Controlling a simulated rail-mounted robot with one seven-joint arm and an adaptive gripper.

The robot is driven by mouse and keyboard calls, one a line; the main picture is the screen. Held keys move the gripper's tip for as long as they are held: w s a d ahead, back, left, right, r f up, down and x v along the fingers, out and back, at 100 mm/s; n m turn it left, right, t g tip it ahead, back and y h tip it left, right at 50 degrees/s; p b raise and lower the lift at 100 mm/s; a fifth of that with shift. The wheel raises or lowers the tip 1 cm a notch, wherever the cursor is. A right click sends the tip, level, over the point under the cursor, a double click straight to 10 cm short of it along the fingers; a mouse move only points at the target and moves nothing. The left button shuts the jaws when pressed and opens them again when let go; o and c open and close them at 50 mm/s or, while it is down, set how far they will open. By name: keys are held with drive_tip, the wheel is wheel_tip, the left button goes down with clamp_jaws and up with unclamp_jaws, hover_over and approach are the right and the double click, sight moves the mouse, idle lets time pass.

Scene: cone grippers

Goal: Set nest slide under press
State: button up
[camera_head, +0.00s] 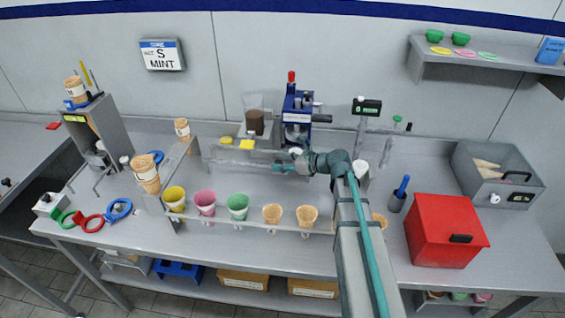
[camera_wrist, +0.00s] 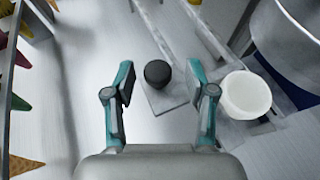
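The blue press (camera_head: 298,104) with a red-topped lever stands at the back middle of the bench in the head view. A small white cup-like nest (camera_head: 295,152) is just in front of it. In the wrist view the white nest (camera_wrist: 246,95) sits to the right of my gripper (camera_wrist: 160,76). A black round knob (camera_wrist: 157,72) on a small light grey plate (camera_wrist: 168,98) lies between and slightly beyond my fingers. My gripper (camera_head: 276,167) is open, and its fingers appear apart from the knob. My arm partly hides the area right of the press.
A front rail (camera_head: 250,225) holds coloured cups and cones. Yellow pieces (camera_head: 247,144) lie left of the press. A red box (camera_head: 445,230) stands at the right. A metal rail (camera_wrist: 205,35) runs beside the plate in the wrist view.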

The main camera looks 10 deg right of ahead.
drive_tip(key=v, duration=1.2)
idle(0.4)
